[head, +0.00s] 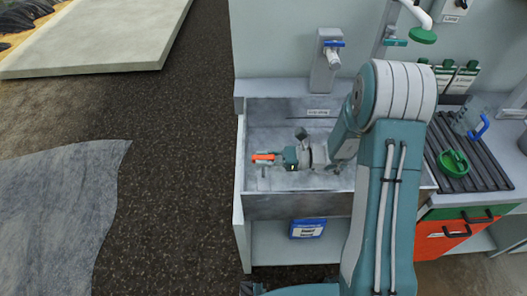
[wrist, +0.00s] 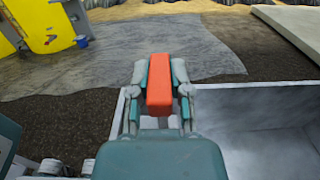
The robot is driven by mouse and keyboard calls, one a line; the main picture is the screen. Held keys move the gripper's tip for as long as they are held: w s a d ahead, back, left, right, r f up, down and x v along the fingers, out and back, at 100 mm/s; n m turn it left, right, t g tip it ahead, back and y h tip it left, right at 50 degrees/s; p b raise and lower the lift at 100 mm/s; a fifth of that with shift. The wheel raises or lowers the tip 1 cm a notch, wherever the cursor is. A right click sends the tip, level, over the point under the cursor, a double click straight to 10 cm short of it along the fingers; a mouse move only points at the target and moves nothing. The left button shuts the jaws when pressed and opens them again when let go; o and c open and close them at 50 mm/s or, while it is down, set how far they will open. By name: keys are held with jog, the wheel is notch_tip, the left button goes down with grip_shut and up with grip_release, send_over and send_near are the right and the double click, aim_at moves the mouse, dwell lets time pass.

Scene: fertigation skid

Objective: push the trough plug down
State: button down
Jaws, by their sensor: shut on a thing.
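My gripper (head: 268,158) reaches over the left part of the grey metal trough (head: 335,206). It is shut on an orange-red block (wrist: 159,84), which sits between the two fingers in the wrist view. In the head view the block is a small orange bar near the trough's left wall. I cannot tell whether this block is the trough plug's handle, and no separate plug is clearly seen. What lies under the block is hidden in the wrist view. Part of the trough's right side is hidden behind my arm.
A tap with a blue handle (head: 333,50) stands behind the trough. A dark ribbed drainboard (head: 487,169) to the right holds a green funnel-like item (head: 454,163) and a clear jug (head: 467,120). A blue-and-white box (head: 307,229) is below the trough. Dark ground lies to the left.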

jog(key=shift+w+f, duration=0.1)
jog(key=shift+f, duration=0.75)
jog(key=c, duration=0.6)
grip_release()
jog(key=shift+o, duration=0.2)
jog(key=d, duration=1.2)
jog(key=shift+s, duration=0.2)
